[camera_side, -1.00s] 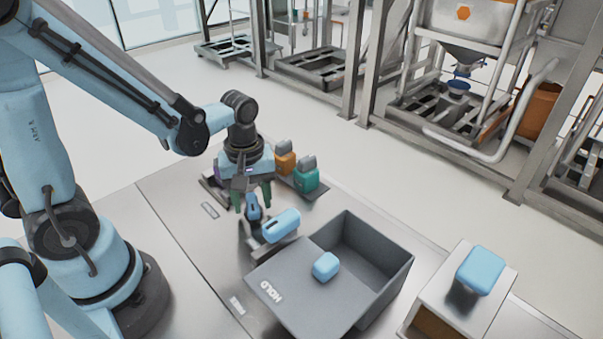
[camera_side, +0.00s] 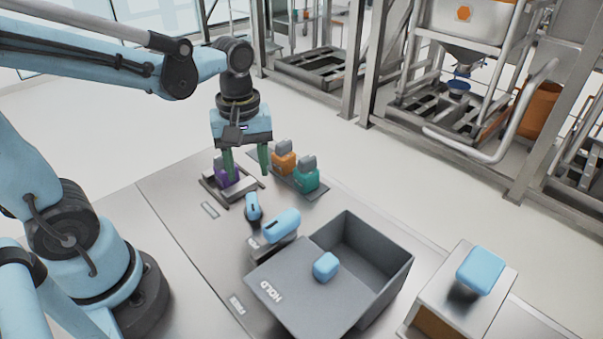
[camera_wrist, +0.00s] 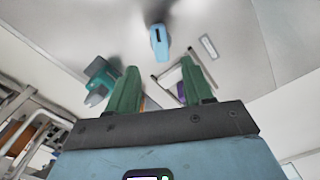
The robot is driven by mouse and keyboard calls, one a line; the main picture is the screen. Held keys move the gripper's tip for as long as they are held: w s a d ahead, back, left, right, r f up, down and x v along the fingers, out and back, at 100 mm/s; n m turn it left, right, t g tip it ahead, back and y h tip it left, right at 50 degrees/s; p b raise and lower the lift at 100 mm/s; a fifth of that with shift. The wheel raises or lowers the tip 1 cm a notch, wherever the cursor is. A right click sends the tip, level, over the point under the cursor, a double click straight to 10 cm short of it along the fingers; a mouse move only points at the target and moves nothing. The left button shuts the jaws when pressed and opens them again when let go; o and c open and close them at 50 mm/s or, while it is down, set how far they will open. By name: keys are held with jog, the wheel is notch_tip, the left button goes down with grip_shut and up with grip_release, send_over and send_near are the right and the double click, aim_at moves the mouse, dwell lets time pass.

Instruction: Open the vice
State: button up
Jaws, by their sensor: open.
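No part is plainly marked as the vice. A small upright blue handle (camera_side: 252,207) stands on the metal bench, just left of a larger blue rounded grip (camera_side: 282,225) on a grey mount. My gripper (camera_side: 246,172) has two green fingers spread apart with nothing between them. It hangs pointing down above the bench, higher than the blue handle and behind it. In the wrist view the blue handle (camera_wrist: 158,42) is beyond the fingertips of my gripper (camera_wrist: 159,68), apart from them. A purple piece (camera_side: 226,174) sits in a metal frame below my gripper, partly hidden by a finger.
Orange (camera_side: 284,162) and teal (camera_side: 306,178) pieces stand on a dark plate to the right. A grey box (camera_side: 385,252) marked HOLD has a blue knob (camera_side: 326,266) on its lid. A blue block (camera_side: 481,270) tops a metal box at right. The bench's front left is clear.

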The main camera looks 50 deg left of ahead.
jog(key=shift+r, duration=1.85)
jog(key=m+t, duration=0.2)
jog(key=m, duration=0.2)
jog(key=m+t, duration=0.2)
jog(key=m, duration=0.2)
jog(key=m+t, duration=0.3)
jog(key=m, duration=0.1)
jog(key=shift+w+d+f, duration=0.3)
jog(key=shift+d+f, duration=0.05)
jog(key=shift+d, duration=0.05)
